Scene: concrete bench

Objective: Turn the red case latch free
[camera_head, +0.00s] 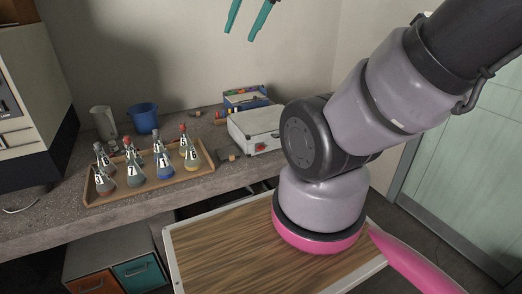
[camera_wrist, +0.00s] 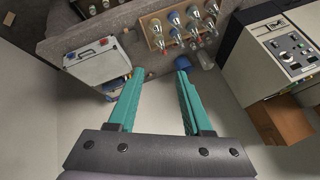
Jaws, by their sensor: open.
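The pale grey-white case (camera_head: 252,124) lies shut on the concrete bench, right of the flask tray. A small red latch (camera_head: 261,146) shows on its front side. In the wrist view the case (camera_wrist: 97,68) is at upper left, with the red latch (camera_wrist: 103,42) on its upper edge and a blue patch (camera_wrist: 70,56) left of it. My gripper (camera_head: 240,34) hangs at the top of the head view, teal fingers pointing down, well above the bench. Its fingers are apart and empty in the wrist view (camera_wrist: 160,71), to the right of the case and touching nothing.
A wooden tray (camera_head: 120,197) of several numbered flasks stands left of the case. A blue cup (camera_head: 143,118) and a clear beaker (camera_head: 103,123) stand behind it. A box of coloured items (camera_head: 245,97) is behind the case. A beige instrument (camera_head: 30,80) is at far left.

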